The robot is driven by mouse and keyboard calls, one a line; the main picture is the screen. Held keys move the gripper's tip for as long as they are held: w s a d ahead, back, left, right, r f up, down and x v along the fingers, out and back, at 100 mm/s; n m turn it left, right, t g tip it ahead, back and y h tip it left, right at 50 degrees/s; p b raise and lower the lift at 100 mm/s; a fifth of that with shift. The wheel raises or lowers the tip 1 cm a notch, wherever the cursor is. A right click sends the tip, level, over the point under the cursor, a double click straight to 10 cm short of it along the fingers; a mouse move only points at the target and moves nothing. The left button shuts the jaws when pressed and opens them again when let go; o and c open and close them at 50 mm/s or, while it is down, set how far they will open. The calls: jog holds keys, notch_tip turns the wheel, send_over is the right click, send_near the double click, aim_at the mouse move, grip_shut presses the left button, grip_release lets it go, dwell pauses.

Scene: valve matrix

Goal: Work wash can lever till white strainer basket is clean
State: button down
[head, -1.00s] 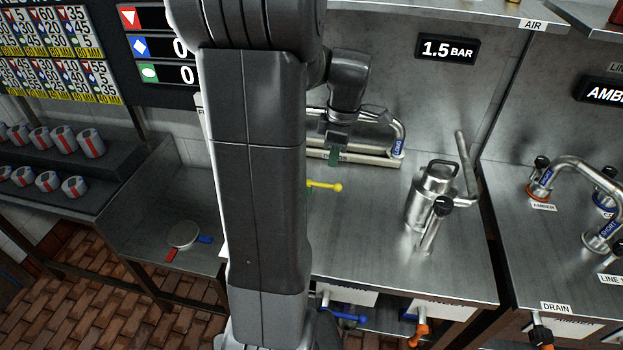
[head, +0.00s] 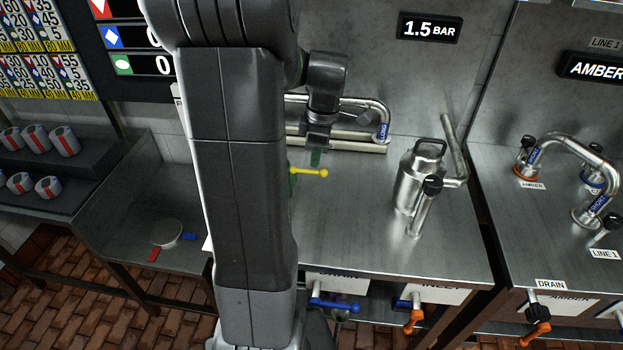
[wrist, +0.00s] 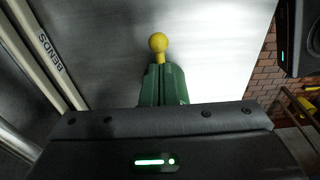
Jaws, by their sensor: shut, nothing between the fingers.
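A steel can (head: 408,188) with a black top handle stands upright on the bench, right of my arm. I cannot make out a white strainer basket.
Bent pipes (head: 350,104) lie on a rack behind my gripper. A round pale piece (head: 166,233) with red and blue tabs lies in the left tray. Blue (head: 335,304) and orange (head: 414,318) handles stick out below the bench front.

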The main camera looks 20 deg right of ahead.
jog(key=shift+f+b, duration=0.35)
jog(key=shift+f, duration=0.55)
